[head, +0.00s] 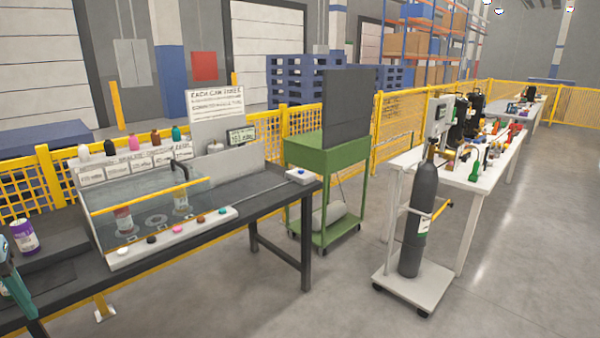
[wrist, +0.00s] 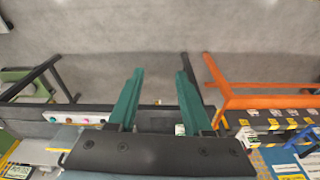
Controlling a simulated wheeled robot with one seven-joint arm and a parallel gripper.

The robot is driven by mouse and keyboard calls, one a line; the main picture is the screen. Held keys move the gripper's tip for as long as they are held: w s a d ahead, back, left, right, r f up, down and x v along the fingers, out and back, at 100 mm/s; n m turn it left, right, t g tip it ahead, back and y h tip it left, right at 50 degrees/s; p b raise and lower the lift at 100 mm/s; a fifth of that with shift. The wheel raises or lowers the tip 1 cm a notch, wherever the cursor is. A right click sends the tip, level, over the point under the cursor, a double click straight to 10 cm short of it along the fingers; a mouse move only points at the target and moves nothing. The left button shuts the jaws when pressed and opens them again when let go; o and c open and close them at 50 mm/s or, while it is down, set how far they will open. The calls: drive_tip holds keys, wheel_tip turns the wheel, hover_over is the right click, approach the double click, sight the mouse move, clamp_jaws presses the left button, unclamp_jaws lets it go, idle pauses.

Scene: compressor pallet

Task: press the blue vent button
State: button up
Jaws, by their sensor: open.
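A small white box (head: 300,176) with a blue spot on top stands at the right end of the dark bench in the head view. The spot may be the blue vent button, but it is too small to be sure. My gripper (wrist: 159,72) has two teal fingers, spread apart with nothing between them. Part of it also shows at the left edge of the head view (head: 14,268), far to the left of the white box. I cannot make out the blue button in the wrist view.
The dark bench (head: 262,190) carries a clear-walled tank and a white ledge (head: 190,238) with several coloured buttons. A purple-labelled can (head: 25,237) stands at left. A green cart (head: 325,152) and gas cylinder (head: 420,220) stand right. The floor in front is clear.

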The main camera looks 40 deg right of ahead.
drive_tip(key=shift+c, duration=0.3)
clamp_jaws()
idle(1.6)
